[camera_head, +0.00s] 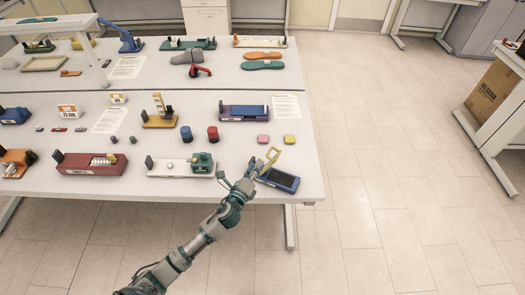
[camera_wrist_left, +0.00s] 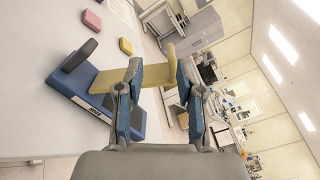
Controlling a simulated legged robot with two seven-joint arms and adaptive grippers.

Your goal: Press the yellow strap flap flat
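The yellow strap flap (camera_head: 272,155) stands raised from a blue base (camera_head: 278,179) near the table's front right corner. My left gripper (camera_head: 254,172) is at the base's left side, close to the flap. In the left wrist view, the flap (camera_wrist_left: 152,78) reaches from the blue base (camera_wrist_left: 84,102) across the space beyond the fingers, its upper end bent up. The left gripper (camera_wrist_left: 159,68) is open, its two fingers apart. Part of the flap is hidden behind the near finger, and I cannot tell whether they touch. My right gripper is not in view.
A dark upright block (camera_wrist_left: 79,55) stands at the base's end. Yellow (camera_head: 289,140) and pink (camera_head: 263,139) blocks lie behind the base. A white-based fixture (camera_head: 182,165) with a green part stands to the left. The floor beyond the table's right edge is free.

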